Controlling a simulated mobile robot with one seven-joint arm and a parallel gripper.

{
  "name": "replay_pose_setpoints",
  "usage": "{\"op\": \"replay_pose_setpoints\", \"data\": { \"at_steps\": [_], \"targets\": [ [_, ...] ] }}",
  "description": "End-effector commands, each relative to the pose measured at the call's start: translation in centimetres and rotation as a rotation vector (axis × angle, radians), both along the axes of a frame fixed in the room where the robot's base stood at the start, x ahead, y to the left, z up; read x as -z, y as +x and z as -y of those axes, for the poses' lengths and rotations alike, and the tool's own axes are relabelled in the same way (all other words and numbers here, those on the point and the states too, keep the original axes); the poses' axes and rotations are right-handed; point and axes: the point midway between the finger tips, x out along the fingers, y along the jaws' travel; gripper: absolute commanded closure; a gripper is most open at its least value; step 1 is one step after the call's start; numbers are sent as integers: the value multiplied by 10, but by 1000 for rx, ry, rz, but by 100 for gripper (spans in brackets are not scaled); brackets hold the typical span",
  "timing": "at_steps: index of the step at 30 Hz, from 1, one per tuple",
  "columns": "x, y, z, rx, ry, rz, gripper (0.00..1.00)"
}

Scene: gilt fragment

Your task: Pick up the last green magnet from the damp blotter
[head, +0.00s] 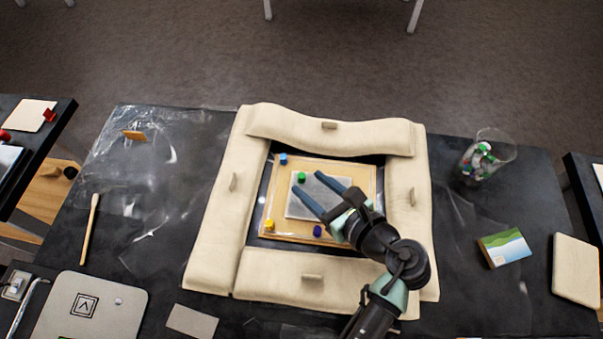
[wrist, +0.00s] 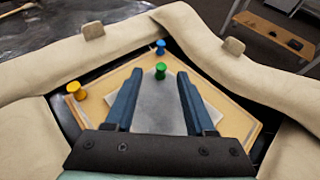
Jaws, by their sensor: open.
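The green magnet (head: 301,177) stands near the far left corner of the grey blotter (head: 318,192), which lies on a tan wooden board (head: 366,190). My gripper (head: 306,180) is open, its two blue fingers reaching over the blotter towards the magnet. In the wrist view the green magnet (wrist: 160,74) shows between and just beyond the fingertips, with nothing held. The blotter (wrist: 160,115) shows between the fingers. I cannot tell how high the tips are above it. The gripper's body hides the blotter's near right part.
Cream padded cushions (head: 205,235) ring the board. Blue (head: 283,159), yellow (head: 269,225) and purple (head: 317,231) magnets stand around the blotter. A clear jar (head: 505,150) with several coloured pieces stands at the right. A landscape card (head: 505,247) lies nearer.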

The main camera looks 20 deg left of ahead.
Motion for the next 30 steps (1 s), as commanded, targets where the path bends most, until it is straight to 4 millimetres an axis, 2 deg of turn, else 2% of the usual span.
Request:
{"op": "replay_pose_setpoints", "data": {
  "at_steps": [3,6,14,23,30],
  "targets": [
    [6,9,-15,-2,0,-2,45],
    [9,13,-21,-1,0,-2,45],
    [10,14,-22,1,0,0,45],
    [10,13,-22,1,0,0,99],
    [10,13,-22,1,0,0,100]
  ]
}}
